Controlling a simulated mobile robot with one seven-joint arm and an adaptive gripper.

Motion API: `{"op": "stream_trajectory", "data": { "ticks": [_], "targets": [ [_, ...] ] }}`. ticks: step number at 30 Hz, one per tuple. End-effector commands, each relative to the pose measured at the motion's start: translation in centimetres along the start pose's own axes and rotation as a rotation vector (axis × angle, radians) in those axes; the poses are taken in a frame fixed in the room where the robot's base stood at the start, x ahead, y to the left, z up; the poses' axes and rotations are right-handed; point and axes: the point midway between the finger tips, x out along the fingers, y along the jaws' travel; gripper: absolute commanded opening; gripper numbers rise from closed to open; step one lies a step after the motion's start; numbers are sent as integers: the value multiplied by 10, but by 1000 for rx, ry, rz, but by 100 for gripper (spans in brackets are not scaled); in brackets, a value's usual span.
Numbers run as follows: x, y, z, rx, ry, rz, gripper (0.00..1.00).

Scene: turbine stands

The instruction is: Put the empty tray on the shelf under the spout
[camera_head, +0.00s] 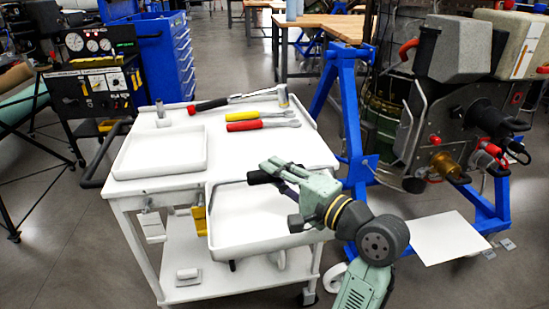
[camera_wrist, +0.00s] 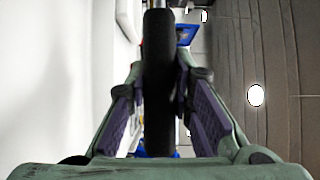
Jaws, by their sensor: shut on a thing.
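A shallow white tray (camera_head: 232,224) with nothing in it shows at the front right of the white cart, past the top's edge; I cannot tell whether it rests on the cart. My gripper (camera_head: 270,172) is at the tray's back right side. In the wrist view my gripper (camera_wrist: 158,100) is shut on a black bar (camera_wrist: 157,75), seemingly the tray's handle, with a white surface left of it. A brass-coloured spout (camera_head: 450,168) sticks out of the machine at the right. A flat white plate (camera_head: 447,238), seemingly the shelf, lies low beneath it, bare.
Another empty white tray (camera_head: 160,152) lies on the cart top (camera_head: 225,150). A hammer (camera_head: 240,97) and red (camera_head: 262,125) and yellow (camera_head: 258,116) handled tools lie behind. A blue stand (camera_head: 352,140) rises between cart and machine. Grey floor shows between cart and plate.

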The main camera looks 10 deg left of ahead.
Motion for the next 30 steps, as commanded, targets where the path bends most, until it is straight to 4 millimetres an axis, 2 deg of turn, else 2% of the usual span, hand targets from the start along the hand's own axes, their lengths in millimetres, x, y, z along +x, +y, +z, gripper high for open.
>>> {"op": "stream_trajectory", "data": {
  "ticks": [8, 11, 17, 24, 30],
  "targets": [
    [-13, 67, 6, 11, -36, 3, 0],
    [-20, 103, 10, 15, -56, 4, 0],
    [-37, 191, 19, 21, -105, 5, 0],
    [-58, 305, 30, 21, -172, 7, 0],
    [-74, 388, 37, 17, -221, 7, 0]
  ]
}}
